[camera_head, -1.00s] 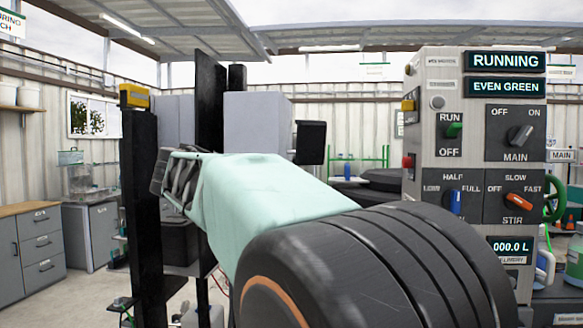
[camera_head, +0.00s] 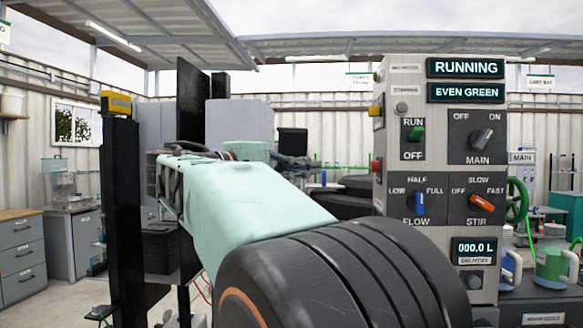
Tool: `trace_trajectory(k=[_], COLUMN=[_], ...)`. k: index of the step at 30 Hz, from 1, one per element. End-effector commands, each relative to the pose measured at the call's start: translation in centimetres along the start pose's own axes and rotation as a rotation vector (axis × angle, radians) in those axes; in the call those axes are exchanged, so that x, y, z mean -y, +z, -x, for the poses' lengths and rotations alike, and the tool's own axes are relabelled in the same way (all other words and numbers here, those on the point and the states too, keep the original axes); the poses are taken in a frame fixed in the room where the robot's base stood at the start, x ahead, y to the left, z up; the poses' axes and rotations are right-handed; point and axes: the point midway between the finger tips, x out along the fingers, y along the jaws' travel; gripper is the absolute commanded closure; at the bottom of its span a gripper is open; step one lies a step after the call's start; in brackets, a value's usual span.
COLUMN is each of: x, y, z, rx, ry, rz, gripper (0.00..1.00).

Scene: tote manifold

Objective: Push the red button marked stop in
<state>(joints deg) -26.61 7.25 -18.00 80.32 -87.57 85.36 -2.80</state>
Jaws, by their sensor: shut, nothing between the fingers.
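A red button (camera_head: 376,170) sticks out from the left side face of the grey control panel (camera_head: 398,250), below a small yellow part. It is seen edge-on, and no stop marking can be read. My gripper (camera_head: 308,162) is small and dark, at the end of my teal arm, left of the button. It is shut and empty. A clear gap shows in the picture between it and the button; the depth between them is hard to judge.
The panel's front carries a green RUN/OFF switch (camera_head: 416,133), a MAIN knob (camera_head: 482,139), a blue FLOW knob (camera_head: 420,202) and an orange STIR knob (camera_head: 482,202). The screen (camera_head: 465,67) reads RUNNING. My large black arm joint covers the lower middle.

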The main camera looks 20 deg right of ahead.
Motion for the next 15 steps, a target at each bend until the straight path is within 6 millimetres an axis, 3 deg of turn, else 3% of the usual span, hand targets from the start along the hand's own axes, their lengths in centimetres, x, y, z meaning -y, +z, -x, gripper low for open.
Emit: trace_trajectory(k=[5, 15], x=[-0.1, -0.1], y=[0.1, 0.1], z=[-2.3, -9.5], rx=[0.004, 0.005], ry=[0.0, 0.0], rz=[0.001, 0.0], gripper=[1.0, 1.0])
